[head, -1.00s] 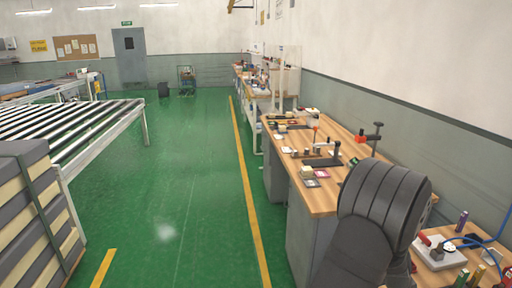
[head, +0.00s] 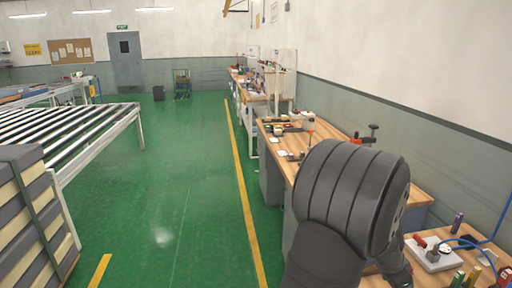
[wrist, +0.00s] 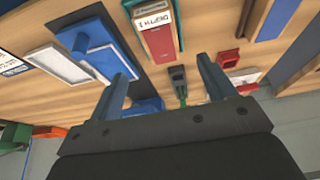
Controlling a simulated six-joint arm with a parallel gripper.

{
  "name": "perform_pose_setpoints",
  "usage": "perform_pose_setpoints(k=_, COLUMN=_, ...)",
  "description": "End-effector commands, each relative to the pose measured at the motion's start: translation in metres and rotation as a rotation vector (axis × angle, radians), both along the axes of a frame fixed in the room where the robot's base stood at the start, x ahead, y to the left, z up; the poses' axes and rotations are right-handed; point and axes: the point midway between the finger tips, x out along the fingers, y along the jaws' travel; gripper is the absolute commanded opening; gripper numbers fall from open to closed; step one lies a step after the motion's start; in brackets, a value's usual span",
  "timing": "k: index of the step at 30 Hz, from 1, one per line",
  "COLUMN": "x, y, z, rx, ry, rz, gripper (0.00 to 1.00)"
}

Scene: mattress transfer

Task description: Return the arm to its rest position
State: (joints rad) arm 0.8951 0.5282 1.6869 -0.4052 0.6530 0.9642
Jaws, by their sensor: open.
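My arm's dark grey, ribbed link fills the lower right of the head view, in front of the wooden workbench (head: 415,196). It hides much of the bench top, and my gripper does not show there. In the wrist view my gripper (wrist: 158,62) has its two blue-grey fingers wide apart. No object is clamped between them. A wooden surface with parts lies beyond the fingers. A small black and green item (wrist: 178,84) shows between them, apparently lying beyond.
In the wrist view, a blue part (wrist: 95,42), a labelled red case (wrist: 157,28) and a red tray (wrist: 229,59) lie around. In the head view, a strapped grey-and-cream stack (head: 28,215) and a roller conveyor (head: 75,133) stand left. Green floor (head: 170,190) between is clear.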

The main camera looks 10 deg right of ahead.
Motion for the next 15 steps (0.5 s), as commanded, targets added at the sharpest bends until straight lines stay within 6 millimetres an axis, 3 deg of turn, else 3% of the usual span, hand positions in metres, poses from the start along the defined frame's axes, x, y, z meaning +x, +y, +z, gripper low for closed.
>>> perform_pose_setpoints(k=3, x=0.000, y=0.007, z=0.016, rx=0.000, ry=-0.002, rz=-0.001, gripper=0.76)
perform_pose_setpoints(k=15, x=-0.001, y=-0.022, z=-0.053, rx=0.003, ry=0.001, rz=-0.002, gripper=0.76)
